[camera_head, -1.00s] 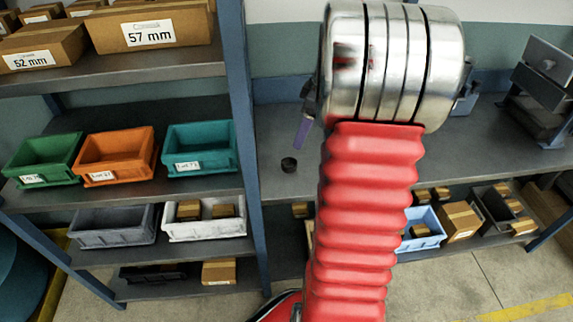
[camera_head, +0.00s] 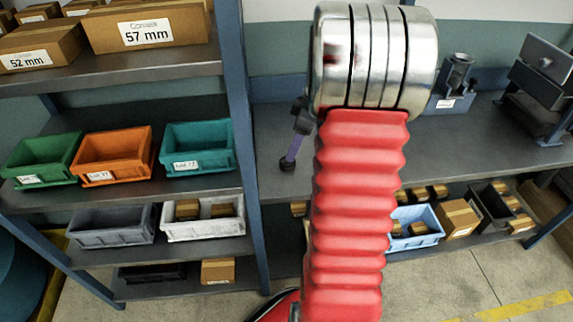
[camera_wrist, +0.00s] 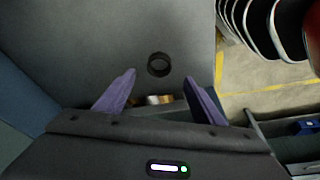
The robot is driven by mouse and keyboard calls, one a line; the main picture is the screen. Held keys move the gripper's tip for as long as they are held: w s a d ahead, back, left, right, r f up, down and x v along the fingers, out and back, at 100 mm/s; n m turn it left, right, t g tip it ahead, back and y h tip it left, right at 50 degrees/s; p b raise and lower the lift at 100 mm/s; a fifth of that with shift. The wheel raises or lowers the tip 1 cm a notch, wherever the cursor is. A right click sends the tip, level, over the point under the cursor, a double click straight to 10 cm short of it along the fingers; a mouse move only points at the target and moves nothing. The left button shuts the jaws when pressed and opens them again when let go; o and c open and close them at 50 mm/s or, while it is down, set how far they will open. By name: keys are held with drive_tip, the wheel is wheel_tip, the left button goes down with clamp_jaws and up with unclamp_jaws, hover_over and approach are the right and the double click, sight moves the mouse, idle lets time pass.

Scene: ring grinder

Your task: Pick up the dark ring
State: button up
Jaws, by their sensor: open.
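The dark ring (camera_wrist: 160,64) lies flat on the grey bench top (camera_wrist: 100,35) in the wrist view, its round hole showing. The two purple fingers of my gripper (camera_wrist: 159,77) are spread apart with nothing between them. The ring shows just beyond the fingertips, between their lines. In the head view the dark ring (camera_head: 287,166) is a small dark shape right at the tip of the visible purple finger (camera_head: 294,149). Whether the finger touches it I cannot tell. The other finger is hidden in that view.
A shelf unit with green, orange and teal bins (camera_head: 200,146) stands left of my arm. A blue-grey device (camera_head: 458,80) and a dark machine (camera_head: 542,85) stand on the bench to the right. The bench around the ring is clear.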

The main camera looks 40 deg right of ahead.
drive_tip(key=shift+x, duration=1.2)
drive_tip(key=shift+f, duration=0.1)
drive_tip(key=shift+x, duration=2.5)
drive_tip(key=shift+w, duration=0.15)
drive_tip(key=shift+c, duration=0.2)
drive_tip(key=c, duration=1.2)
drive_tip(key=shift+o, duration=0.2)
wheel_tip(320, 180, up, 10)
